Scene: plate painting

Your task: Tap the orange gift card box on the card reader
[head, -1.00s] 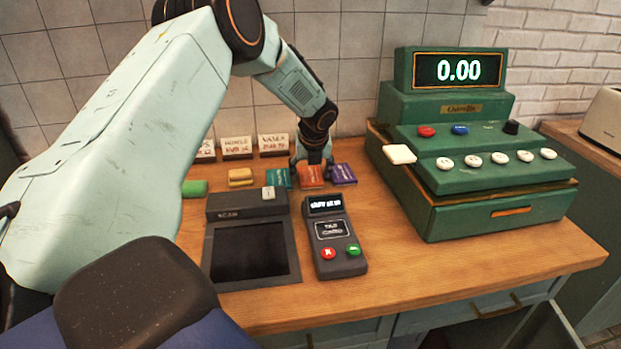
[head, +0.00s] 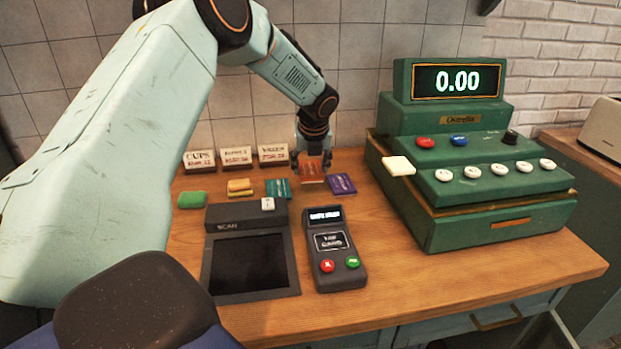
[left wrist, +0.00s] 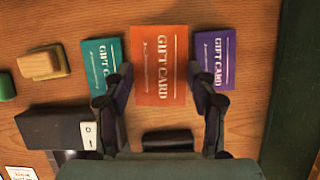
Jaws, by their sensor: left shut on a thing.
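The orange gift card box (head: 312,171) is between the fingers of my left gripper (head: 313,170) at the back of the wooden counter. In the left wrist view the orange box (left wrist: 158,65) shows its "GIFT CARD" print between the two dark fingers of the gripper (left wrist: 160,95), which is shut on it. The card reader (head: 335,262) lies in front of it, with a "TAP CARD" pad, a red button and a green button. Its small screen text is too blurred to read surely. My right gripper is not in view.
A teal gift card (head: 277,188) and a purple one (head: 342,184) flank the orange box closely. A scanner (head: 215,272) stands left of the reader, the green cash register (head: 500,220) right. Price signs (head: 236,158) stand behind. The counter front is clear.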

